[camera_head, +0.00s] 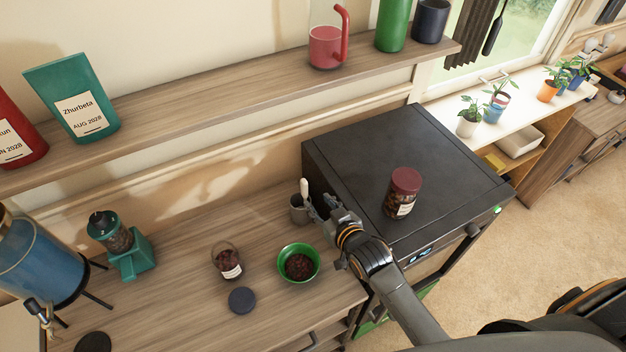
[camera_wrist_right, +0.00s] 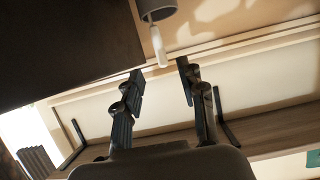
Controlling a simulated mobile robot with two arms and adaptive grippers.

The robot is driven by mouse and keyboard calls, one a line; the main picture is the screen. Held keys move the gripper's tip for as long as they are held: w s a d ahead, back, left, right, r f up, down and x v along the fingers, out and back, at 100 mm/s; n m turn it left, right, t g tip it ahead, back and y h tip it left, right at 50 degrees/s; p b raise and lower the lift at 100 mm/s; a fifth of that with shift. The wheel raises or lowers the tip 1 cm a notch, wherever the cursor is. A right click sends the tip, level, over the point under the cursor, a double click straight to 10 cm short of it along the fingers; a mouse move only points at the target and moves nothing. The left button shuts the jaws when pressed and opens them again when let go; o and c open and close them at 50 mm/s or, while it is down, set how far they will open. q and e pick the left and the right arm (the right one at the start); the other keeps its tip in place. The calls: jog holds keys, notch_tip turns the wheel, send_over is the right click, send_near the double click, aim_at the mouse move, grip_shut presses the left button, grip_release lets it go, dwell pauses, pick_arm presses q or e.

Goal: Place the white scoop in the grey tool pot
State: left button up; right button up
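The grey tool pot (camera_head: 298,209) stands on the wooden counter against the side of the black appliance. The white scoop (camera_head: 304,187) stands in the pot, its pale handle sticking up above the rim; its lower end is hidden inside. My right gripper (camera_head: 322,207) is just right of the pot. In the right wrist view the right gripper (camera_wrist_right: 160,70) is open, with nothing between its fingers. There the pot (camera_wrist_right: 156,8) appears upside down at the top, with the scoop handle (camera_wrist_right: 157,42) pointing down towards the finger gap. My left gripper is not in view.
A green bowl (camera_head: 298,263) of dark contents, an open jar (camera_head: 227,262) and a dark lid (camera_head: 242,300) are near the pot. A red-lidded jar (camera_head: 403,194) stands on the black appliance (camera_head: 400,150). A teal grinder (camera_head: 126,250) is at left. A shelf (camera_head: 220,98) runs above.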

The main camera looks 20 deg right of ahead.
jog(key=s+d+r+g+h, duration=0.1)
jog(key=s+d+g, duration=0.15)
jog(key=s, duration=0.55)
jog(key=s+d+g+h, duration=0.1)
jog(key=s+g, duration=0.3)
jog(key=s, duration=0.5)
jog(key=s+d+r+g, duration=0.1)
jog(key=s+g, duration=0.2)
jog(key=s, duration=0.5)
notch_tip(320, 180, down, 33)
jog(key=s+g+b, duration=0.2)
jog(key=b, duration=0.4)
jog(key=s+d+f+b, duration=0.3)
jog(key=s+f+b, duration=0.2)
jog(key=s+f, duration=1.2)
notch_tip(320, 180, down, 4)
jog(key=shift+d+g+h, duration=0.15)
jog(key=shift+g+h, duration=0.15)
jog(key=shift+g, duration=0.15)
